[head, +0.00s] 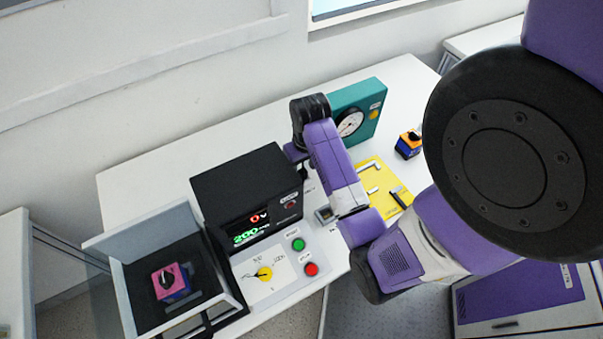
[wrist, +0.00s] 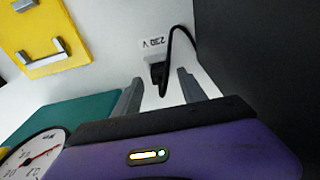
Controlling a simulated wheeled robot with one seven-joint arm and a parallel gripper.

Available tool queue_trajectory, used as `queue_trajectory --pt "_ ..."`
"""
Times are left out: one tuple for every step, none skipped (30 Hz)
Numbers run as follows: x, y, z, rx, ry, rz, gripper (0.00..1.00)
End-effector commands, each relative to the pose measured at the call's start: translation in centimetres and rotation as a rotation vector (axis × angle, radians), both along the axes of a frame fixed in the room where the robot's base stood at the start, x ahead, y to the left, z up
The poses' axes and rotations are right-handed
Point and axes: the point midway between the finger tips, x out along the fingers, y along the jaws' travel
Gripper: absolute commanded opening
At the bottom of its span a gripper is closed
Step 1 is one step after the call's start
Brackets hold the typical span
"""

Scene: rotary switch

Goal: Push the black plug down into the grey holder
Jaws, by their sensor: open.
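A small black plug (wrist: 156,70) shows in the wrist view beside the "230 V" label, with a black cable looping from it. My gripper (wrist: 160,76) is open. Its two grey fingers stand apart on either side of the plug and cable in the picture, and no contact shows. A small grey holder (head: 325,214) with a dark middle shows in the head view, on the table beside the black meter box. In the wrist view I cannot make out the holder's edges or how deep the plug sits. My arm partly hides this spot in the head view.
The black meter box (head: 247,190) stands close beside my gripper. A teal gauge box (head: 370,106) and a yellow board (head: 375,173) with handles are on the other side. A tray (head: 140,290) holding a pink switch is at the left. The table's back left is bare.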

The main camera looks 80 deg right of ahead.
Motion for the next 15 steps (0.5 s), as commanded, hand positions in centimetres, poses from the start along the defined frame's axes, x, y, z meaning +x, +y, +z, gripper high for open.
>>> queue_trajectory --pt "0.0 0.0 -0.6 0.003 0.003 -0.001 0.49" --pt "0.0 -0.1 -1.0 0.002 0.002 -0.001 0.49" --pt "0.1 -0.1 -1.5 0.002 0.001 -0.001 0.49" --pt "0.1 -0.1 -1.7 0.002 0.001 0.000 0.49" --pt "0.1 -0.2 -2.0 0.001 0.001 0.000 0.49" --pt "0.2 -0.2 -2.2 0.000 0.000 0.000 0.49" --pt "0.2 -0.2 -2.3 0.000 0.000 0.000 0.49" --pt "0.2 -0.2 -2.4 0.000 0.000 0.000 0.49" --pt "0.2 -0.2 -2.4 -0.001 -0.001 0.000 0.49" --pt "0.2 -0.2 -2.4 -0.001 -0.001 0.000 0.49" --pt "0.2 -0.2 -2.4 -0.001 -0.001 0.000 0.49" --pt "0.2 -0.2 -2.4 -0.001 -0.001 0.000 0.49" --pt "0.2 -0.2 -2.4 -0.001 -0.001 0.000 0.49" --pt "0.2 -0.2 -2.4 -0.001 -0.001 0.000 0.47" --pt "0.2 -0.2 -2.4 -0.001 -0.001 0.000 0.39"
